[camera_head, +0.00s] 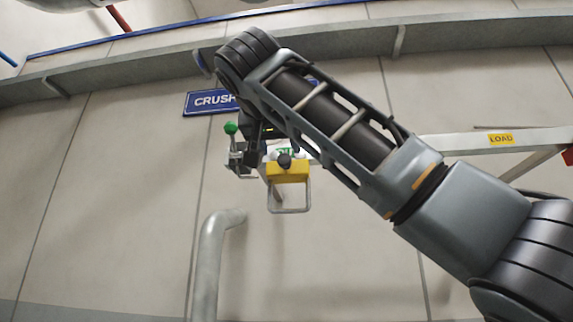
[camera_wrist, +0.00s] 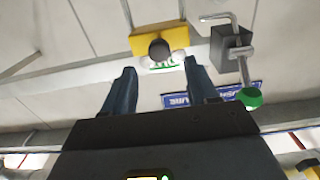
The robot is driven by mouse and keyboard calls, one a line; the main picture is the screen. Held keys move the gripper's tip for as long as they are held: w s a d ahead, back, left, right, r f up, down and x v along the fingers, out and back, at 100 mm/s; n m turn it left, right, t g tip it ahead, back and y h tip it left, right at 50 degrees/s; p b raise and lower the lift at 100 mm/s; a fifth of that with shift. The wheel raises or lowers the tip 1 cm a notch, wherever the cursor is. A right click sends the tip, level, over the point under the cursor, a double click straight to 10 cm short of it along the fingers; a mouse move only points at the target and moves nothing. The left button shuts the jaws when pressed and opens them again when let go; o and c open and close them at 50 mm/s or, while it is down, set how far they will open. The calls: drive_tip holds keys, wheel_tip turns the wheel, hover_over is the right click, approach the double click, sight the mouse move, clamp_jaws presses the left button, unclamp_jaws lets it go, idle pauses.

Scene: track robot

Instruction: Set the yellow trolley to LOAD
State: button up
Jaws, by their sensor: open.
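The yellow trolley (camera_head: 288,173) hangs on a pale rail (camera_head: 465,144), with a grey wire loop below it and a dark round knob (camera_head: 284,160) on its front. It stands by a white plate with green lettering, partly hidden and unreadable. The yellow LOAD label (camera_head: 501,139) is on the rail well to the right. In the wrist view the trolley (camera_wrist: 180,38) and its knob (camera_wrist: 159,49) lie just beyond the fingertips. My gripper (camera_wrist: 159,68) is open, its fingers on either side of the knob's line, with nothing between them. Whether they touch the knob cannot be told.
A green-ball lever (camera_head: 231,128) on a dark block stands just left of the trolley, close to my gripper. A blue CRUSH sign (camera_head: 211,102), partly covered by my arm, is behind. A grey pipe (camera_head: 209,260) rises below. My arm hides part of the rail.

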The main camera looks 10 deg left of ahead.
sight(284, 158)
drive_tip(key=w+p, duration=0.1)
drive_tip(key=w, duration=0.2)
drive_tip(key=w+p, duration=0.1)
drive_tip(key=w, duration=0.2)
drive_tip(key=shift+d+r, duration=0.15)
drive_tip(key=shift+w+p, duration=0.4)
drive_tip(key=shift+w, duration=0.25)
drive_tip(key=shift+c, duration=0.4)
clamp_jaws()
drive_tip(key=shift+f, duration=0.2)
